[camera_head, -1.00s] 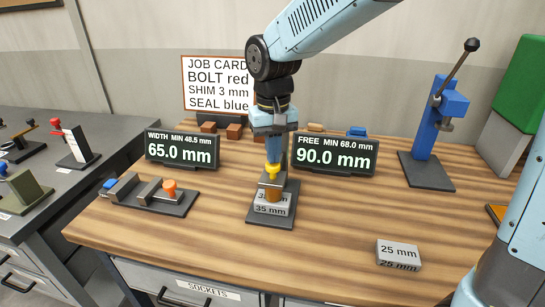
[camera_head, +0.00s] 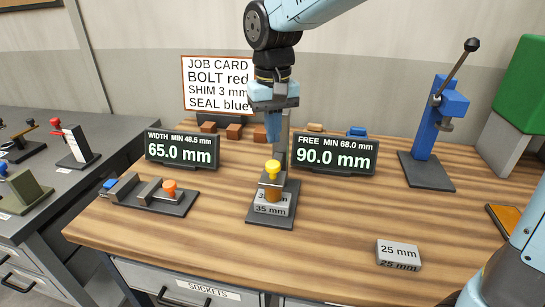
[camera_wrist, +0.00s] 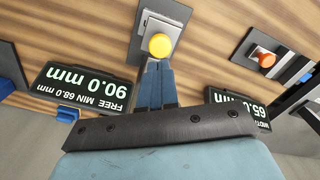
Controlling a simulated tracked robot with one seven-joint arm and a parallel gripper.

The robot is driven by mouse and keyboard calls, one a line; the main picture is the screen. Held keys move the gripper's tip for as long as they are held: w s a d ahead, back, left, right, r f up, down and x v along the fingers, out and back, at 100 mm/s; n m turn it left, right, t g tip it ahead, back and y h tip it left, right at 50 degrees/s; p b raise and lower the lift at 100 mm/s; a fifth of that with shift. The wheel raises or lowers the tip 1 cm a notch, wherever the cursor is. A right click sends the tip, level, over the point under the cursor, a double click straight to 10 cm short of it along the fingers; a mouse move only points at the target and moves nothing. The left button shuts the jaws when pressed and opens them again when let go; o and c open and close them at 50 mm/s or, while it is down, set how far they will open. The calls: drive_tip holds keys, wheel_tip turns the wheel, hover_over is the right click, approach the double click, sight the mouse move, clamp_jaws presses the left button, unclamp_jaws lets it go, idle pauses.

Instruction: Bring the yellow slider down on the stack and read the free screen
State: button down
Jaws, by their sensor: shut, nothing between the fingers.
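The yellow-topped slider (camera_head: 273,167) sits on its upright post, its arm resting on an orange-brown cylinder (camera_head: 273,192) that stands on the stack of blocks (camera_head: 271,208) marked 35 mm. The yellow knob also shows in the wrist view (camera_wrist: 160,46). The free screen (camera_head: 335,154) reads FREE MIN 68.0 mm, 90.0 mm; it appears upside down in the wrist view (camera_wrist: 84,90). My gripper (camera_head: 273,138) is shut and empty, pointing down above and apart from the yellow knob. Its blue fingers show together in the wrist view (camera_wrist: 156,75).
The width screen (camera_head: 182,149) reads 65.0 mm, behind a gauge with an orange knob (camera_head: 169,187). A 25 mm block (camera_head: 398,253) lies front right. A blue press (camera_head: 438,115) stands at right. A job card (camera_head: 218,86) stands behind. The front middle of the table is clear.

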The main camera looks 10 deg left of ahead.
drive_tip(key=shift+r, duration=2.15)
drive_tip(key=shift+d, duration=0.1)
drive_tip(key=s+d+r+m+t, duration=0.1)
drive_tip(key=d, duration=0.8)
drive_tip(key=s+d+r+m+t, duration=0.1)
drive_tip(key=s+d+m+t, duration=0.1)
drive_tip(key=d, duration=0.7)
drive_tip(key=s+d+f+m+t, duration=0.2)
drive_tip(key=s+d, duration=0.5)
drive_tip(key=d, duration=0.5)
drive_tip(key=shift+s+d+f+t, duration=0.2)
drive_tip(key=shift+s+f+t, duration=0.1)
drive_tip(key=shift+s+f, duration=0.15)
drive_tip(key=shift+w, duration=0.1)
